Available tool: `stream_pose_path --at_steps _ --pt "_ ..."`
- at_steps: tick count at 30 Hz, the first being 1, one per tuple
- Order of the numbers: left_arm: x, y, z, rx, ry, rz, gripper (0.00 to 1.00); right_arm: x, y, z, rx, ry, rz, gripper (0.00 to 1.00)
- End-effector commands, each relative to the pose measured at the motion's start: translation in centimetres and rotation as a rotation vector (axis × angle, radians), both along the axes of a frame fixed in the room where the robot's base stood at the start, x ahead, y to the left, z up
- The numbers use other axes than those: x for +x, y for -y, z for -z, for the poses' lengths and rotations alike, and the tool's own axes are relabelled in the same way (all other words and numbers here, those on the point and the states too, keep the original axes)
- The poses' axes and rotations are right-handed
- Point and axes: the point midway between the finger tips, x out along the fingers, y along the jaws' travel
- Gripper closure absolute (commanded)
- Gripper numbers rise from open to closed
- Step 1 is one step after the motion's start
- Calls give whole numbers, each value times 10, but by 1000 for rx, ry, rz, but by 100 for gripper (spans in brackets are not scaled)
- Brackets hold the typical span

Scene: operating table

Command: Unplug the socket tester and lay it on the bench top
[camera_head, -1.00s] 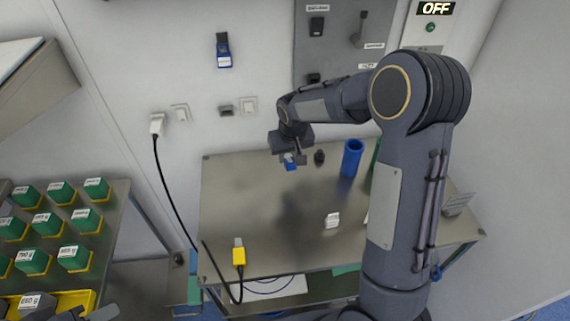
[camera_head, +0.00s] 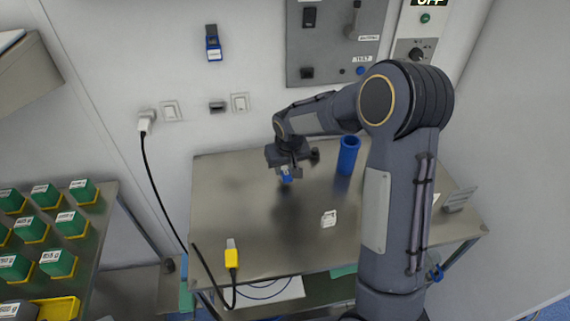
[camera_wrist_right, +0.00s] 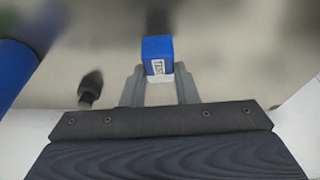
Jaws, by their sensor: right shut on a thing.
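The socket tester is a small blue block with a white "TEST" label. It shows in the wrist view (camera_wrist_right: 158,55) between the fingertips of my right gripper (camera_wrist_right: 160,92). In the head view the tester (camera_head: 286,175) hangs below my right gripper (camera_head: 287,168), over the back middle of the bench top (camera_head: 240,200). A dark shadow lies on the bench in front of it. I cannot tell whether it touches the surface. The tester is out of the wall sockets (camera_head: 240,102). The gripper is shut on it. My left gripper is out of view.
A blue cylinder (camera_head: 347,156) stands close to the right of my gripper, with a small dark knob-like object (camera_wrist_right: 91,86) nearby. A white block (camera_head: 328,219) and a yellow plug (camera_head: 232,257) with black cable lie nearer the front. The bench's left middle is clear.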

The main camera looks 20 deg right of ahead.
Motion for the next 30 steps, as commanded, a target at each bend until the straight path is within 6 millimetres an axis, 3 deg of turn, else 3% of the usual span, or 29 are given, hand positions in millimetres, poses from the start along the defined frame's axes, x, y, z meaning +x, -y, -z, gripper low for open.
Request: stream_pose_path --at_steps 12,13,18,26,30 --pt "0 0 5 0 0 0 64 0 0 7 0 0 0 100" --pt "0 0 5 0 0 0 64 0 0 7 0 0 0 69" --pt "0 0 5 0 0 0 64 0 0 7 0 0 0 48" --pt "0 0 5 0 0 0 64 0 0 7 0 1 1 48" --pt "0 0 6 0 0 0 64 -2 0 -5 1 4 1 48"
